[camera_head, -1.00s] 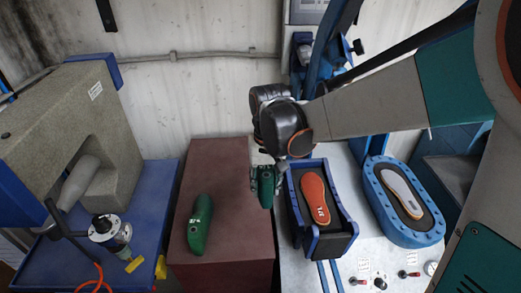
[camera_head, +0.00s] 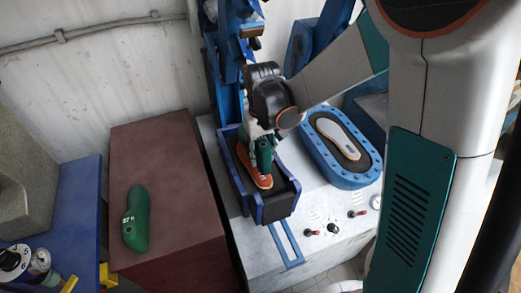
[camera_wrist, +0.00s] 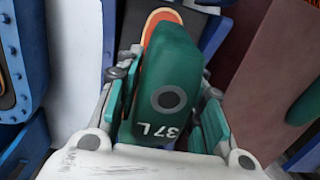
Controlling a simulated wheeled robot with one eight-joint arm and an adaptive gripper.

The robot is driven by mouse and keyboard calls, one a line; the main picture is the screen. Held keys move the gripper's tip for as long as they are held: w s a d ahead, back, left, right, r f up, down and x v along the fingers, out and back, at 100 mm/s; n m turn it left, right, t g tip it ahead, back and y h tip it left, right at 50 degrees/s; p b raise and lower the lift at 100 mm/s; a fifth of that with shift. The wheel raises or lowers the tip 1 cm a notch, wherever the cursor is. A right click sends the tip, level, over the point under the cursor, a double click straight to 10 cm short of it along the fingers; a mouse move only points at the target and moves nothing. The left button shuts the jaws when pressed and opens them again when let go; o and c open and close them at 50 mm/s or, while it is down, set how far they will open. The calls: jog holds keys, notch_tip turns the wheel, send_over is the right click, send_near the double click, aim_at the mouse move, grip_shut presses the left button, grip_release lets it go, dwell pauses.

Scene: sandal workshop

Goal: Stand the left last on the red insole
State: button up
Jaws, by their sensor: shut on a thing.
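My gripper (camera_head: 262,143) is shut on the green left last (camera_wrist: 168,85), marked "37 L" in the wrist view. In the head view this held last (camera_head: 264,158) is over the red insole (camera_head: 260,180), covering part of it. The insole lies on a dark pad in a blue-sided holder (camera_head: 284,207). The insole's rounded end also shows past the last in the wrist view (camera_wrist: 160,17). I cannot tell whether the last touches the insole.
Another green last (camera_head: 137,220) lies on the brown-red block (camera_head: 178,165) to the left. A blue oval holder (camera_head: 345,180) with a pale insole (camera_head: 338,138) stands at right. Knobs and switches (camera_head: 333,228) are on the panel in front.

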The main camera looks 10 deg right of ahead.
jog(key=shift+s+f+b, duration=0.1)
jog(key=shift+f+b, duration=1.45)
jog(key=shift+f, duration=0.75)
jog(key=shift+f+b, duration=0.25)
jog(key=shift+b, duration=0.05)
jog(key=o, duration=1.1)
jog(key=shift+o, duration=0.2)
notch_tip(320, 180, up, 8)
jog(key=shift+d+f, duration=0.1)
jog(key=shift+f, duration=0.15)
jog(key=shift+d+r, duration=0.1)
jog(key=shift+r, duration=0.1)
jog(key=s+d+r+m+t, duration=0.1)
jog(key=s+d+r+t, duration=0.3)
jog(key=s, duration=0.3)
jog(key=s+d+r+m+t, duration=0.1)
jog(key=s+d+r+t, duration=0.2)
jog(key=s+d+r, duration=0.3)
jog(key=shift+s+r+m+t, duration=0.15)
jog(key=shift+s+m+t, duration=0.2)
jog(key=shift+s, duration=0.8)
